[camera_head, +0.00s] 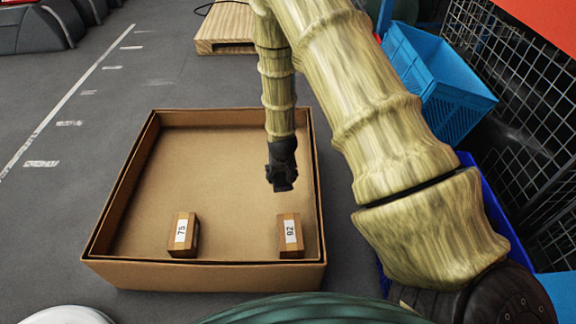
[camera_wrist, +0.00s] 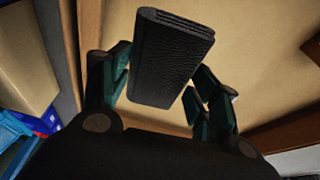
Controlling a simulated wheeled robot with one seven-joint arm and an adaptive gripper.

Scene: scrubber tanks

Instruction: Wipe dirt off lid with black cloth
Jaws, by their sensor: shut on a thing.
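My gripper (camera_head: 281,182) hangs over the right part of a large open cardboard box (camera_head: 205,274). In the wrist view my gripper (camera_wrist: 162,92) is shut on the black cloth (camera_wrist: 170,58), a thick, folded, ribbed block between the two fingers. The cloth sticks out beyond the fingertips, with the tan cardboard behind it. In the head view the cloth and the dark gripper blend together. I cannot make out a separate lid or any clear dirt patch in either view.
Two small brown boxes, labelled 75 (camera_head: 184,236) and 92 (camera_head: 290,236), stand near the box's front wall. A blue crate (camera_head: 440,85) and wire mesh (camera_head: 530,90) stand at the right. A wooden pallet (camera_head: 226,28) lies behind.

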